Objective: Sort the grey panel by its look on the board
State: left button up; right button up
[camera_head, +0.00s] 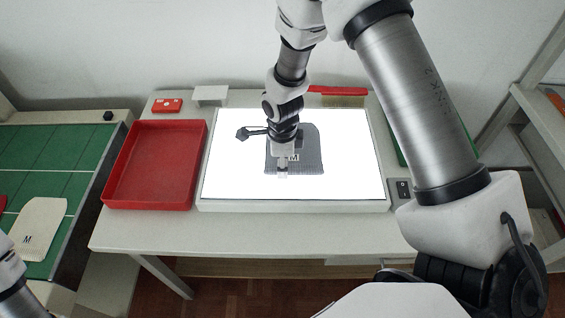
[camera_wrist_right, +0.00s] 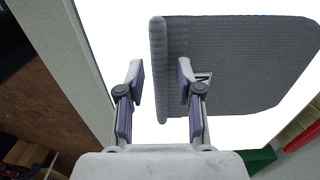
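The grey knitted panel (camera_head: 311,160), with a letter M near its ribbed hem, lies flat on the lit white board (camera_head: 355,180). My right arm hides part of it. My right gripper (camera_head: 283,173) is over the panel's near edge. In the right wrist view, that gripper (camera_wrist_right: 162,92) is open, with one finger on each side of the ribbed hem of the panel (camera_wrist_right: 235,65). I cannot tell whether the fingers touch it. My left gripper is not in view; only part of my left arm shows at the lower left.
An empty red tray (camera_head: 150,165) stands left of the board. A green tray (camera_head: 394,143) at the right is mostly hidden by my arm. A switch box (camera_head: 403,190) sits at the board's right. A cream panel (camera_head: 40,230) lies on a green surface (camera_head: 60,150) at far left.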

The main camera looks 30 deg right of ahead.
jog(key=shift+f+b, duration=0.35)
jog(key=shift+f, duration=0.15)
jog(key=shift+r, duration=0.15)
jog(key=shift+c, duration=0.3)
grip_shut()
jog(key=shift+r+p, duration=2.1)
jog(key=shift+r, duration=0.4)
